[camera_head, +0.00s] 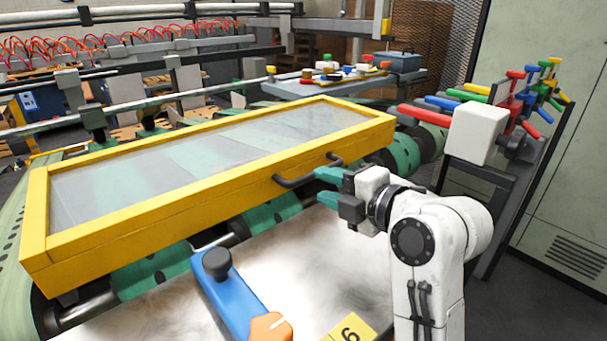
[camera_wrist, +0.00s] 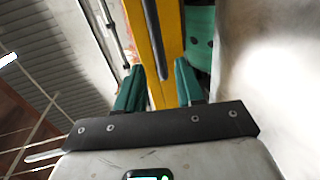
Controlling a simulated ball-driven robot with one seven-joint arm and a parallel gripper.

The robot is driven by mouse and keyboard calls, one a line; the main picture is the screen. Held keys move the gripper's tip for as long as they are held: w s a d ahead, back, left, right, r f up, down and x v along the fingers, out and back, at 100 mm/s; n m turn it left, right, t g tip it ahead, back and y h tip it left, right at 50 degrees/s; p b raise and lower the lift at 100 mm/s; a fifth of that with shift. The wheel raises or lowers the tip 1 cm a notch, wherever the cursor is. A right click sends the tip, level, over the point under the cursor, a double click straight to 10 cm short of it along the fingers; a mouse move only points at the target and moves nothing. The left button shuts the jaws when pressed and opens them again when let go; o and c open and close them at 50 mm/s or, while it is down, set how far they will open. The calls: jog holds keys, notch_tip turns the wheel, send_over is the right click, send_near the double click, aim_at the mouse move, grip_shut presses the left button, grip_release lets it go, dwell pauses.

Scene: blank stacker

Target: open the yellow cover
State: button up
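The yellow cover (camera_head: 150,222) is a long yellow frame around a clear panel, lying over the green rollers. Its black handle (camera_head: 296,182) is on the front side, near the right end. My gripper (camera_head: 318,186) has two green fingers spread apart, just right of the handle. In the wrist view the open fingers (camera_wrist: 159,66) point along the yellow frame (camera_wrist: 141,30). The dark handle bar (camera_wrist: 154,50) runs between the lines of the fingertips, with gaps on both sides. I cannot tell whether a finger touches it.
Below the cover is a shiny metal surface (camera_head: 300,260) with a blue lever (camera_head: 228,285) and a yellow tag marked 6 (camera_head: 350,331). A rack with coloured handles (camera_head: 480,135) stands at the right. A grey table (camera_head: 318,88) with small coloured parts is behind the cover.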

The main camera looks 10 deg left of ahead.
aim_at(308, 180)
jog(key=p+x, duration=0.1)
jog(key=x, duration=0.5)
jog(key=shift+w+a, duration=0.2)
jog(key=shift+a, duration=0.05)
jog(key=shift+c, duration=0.3)
jog(key=shift+f, duration=0.1)
grip_shut()
